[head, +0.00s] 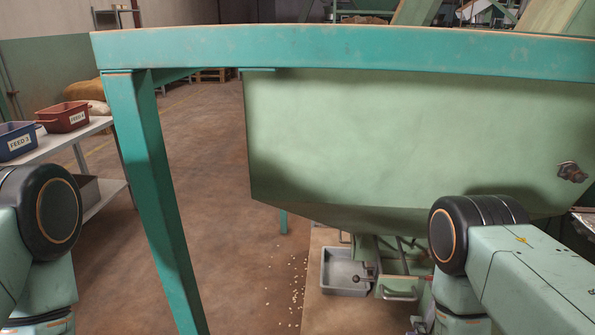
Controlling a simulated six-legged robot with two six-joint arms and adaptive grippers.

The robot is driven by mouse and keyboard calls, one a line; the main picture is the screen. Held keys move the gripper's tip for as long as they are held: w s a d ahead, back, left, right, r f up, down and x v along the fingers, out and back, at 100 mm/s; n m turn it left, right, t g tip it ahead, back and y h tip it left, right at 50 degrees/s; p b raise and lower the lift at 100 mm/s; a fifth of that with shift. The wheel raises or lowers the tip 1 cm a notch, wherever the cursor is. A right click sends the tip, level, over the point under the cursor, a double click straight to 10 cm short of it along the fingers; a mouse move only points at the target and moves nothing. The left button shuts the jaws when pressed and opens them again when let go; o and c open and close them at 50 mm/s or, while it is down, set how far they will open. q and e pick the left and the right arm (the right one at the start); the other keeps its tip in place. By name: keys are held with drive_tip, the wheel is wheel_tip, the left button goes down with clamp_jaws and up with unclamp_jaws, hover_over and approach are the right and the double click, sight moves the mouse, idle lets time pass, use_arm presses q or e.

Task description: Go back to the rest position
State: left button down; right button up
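My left arm (40,215) comes in at the left edge, with its black joint and pale green links showing. Its gripper is outside the picture. My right arm (530,270) reaches in from the right, in front of the hopper. Its black joint (455,235) is near the hopper's lower edge, and a link hangs down from it out of the bottom of the picture. I cannot make out the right gripper there. No held object shows on either arm.
A pale green hopper (390,140) hangs in a teal frame (340,48) close ahead; its left leg (155,200) stands between my arms. A grey tray (326,282) sits beneath. Small nuts (295,292) lie on the floor.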

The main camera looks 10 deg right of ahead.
drive_tip(key=s+f+m+g, duration=0.1)
drive_tip(key=f+m, duration=0.1)
drive_tip(key=s+f+m+g, duration=0.1)
drive_tip(key=s+f, duration=0.1)
drive_tip(key=s+a+f+m+g+y, duration=0.1)
drive_tip(key=f+m+g, duration=0.1)
drive_tip(key=shift+s+f+m, duration=0.2)
drive_tip(key=shift+s+m, duration=0.1)
drive_tip(key=s+a+f+m+g+y+p, duration=0.25)
drive_tip(key=s+m+g, duration=0.35)
drive_tip(key=s, duration=0.4)
drive_tip(key=s+a+r+m+g+p, duration=0.3)
drive_tip(key=s+r+g, duration=0.2)
drive_tip(key=s, duration=0.6)
wheel_tip(320, 180, up, 3)
drive_tip(key=shift+a+f+m, duration=0.2)
drive_tip(key=shift+a+m, duration=0.1)
drive_tip(key=shift+a, duration=0.05)
drive_tip(key=shift+w+y, duration=0.1)
drive_tip(key=shift+y, duration=0.15)
